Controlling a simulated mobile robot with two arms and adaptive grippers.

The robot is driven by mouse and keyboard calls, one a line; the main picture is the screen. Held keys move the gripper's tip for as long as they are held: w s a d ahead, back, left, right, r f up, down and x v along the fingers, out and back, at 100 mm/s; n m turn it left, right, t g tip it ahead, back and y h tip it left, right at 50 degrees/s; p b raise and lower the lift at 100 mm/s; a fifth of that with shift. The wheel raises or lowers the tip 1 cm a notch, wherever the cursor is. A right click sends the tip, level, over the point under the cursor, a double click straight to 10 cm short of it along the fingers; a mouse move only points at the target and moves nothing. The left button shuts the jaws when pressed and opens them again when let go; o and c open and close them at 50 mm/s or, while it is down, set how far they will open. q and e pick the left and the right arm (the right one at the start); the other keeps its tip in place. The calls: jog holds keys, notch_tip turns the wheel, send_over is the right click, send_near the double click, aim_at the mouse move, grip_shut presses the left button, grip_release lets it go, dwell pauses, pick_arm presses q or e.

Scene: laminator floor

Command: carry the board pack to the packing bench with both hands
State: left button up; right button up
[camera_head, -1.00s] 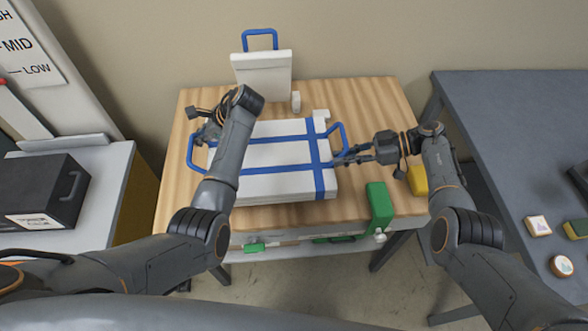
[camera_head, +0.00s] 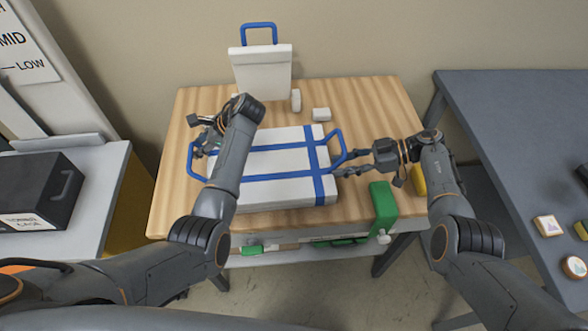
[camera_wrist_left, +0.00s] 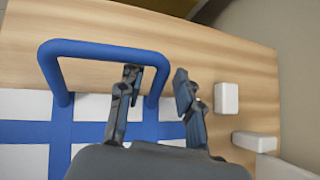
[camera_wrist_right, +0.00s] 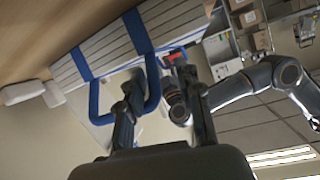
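The board pack (camera_head: 262,163) is a flat white stack with blue straps and a blue loop handle at each end. It lies on the wooden-topped bench (camera_head: 375,110). My left gripper (camera_head: 205,135) is at its left handle. In the left wrist view the left gripper (camera_wrist_left: 157,80) is open, with one leg of the handle (camera_wrist_left: 100,47) between its fingers. My right gripper (camera_head: 345,164) is at the right handle (camera_head: 338,140). In the right wrist view the right gripper (camera_wrist_right: 163,88) is open, with the handle (camera_wrist_right: 137,32) partly between its fingers.
A white block with a blue handle (camera_head: 262,72) stands at the bench's back. A green object (camera_head: 383,203) stands at the front right corner. A grey table (camera_head: 500,110) is at right, a black case (camera_head: 38,190) at left.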

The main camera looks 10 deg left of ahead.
pick_arm(q)
jog(key=shift+o, duration=0.4)
jog(key=shift+a, duration=0.1)
pick_arm(e)
jog(key=shift+r, duration=0.1)
pick_arm(q)
jog(key=o, duration=0.7)
pick_arm(e)
jog(key=shift+d, duration=0.1)
pick_arm(q)
jog(key=shift+r, duration=0.1)
jog(key=v, duration=1.2)
pick_arm(e)
jog(key=shift+o, duration=0.3)
jog(key=o, duration=0.8)
jog(key=shift+c, duration=0.2)
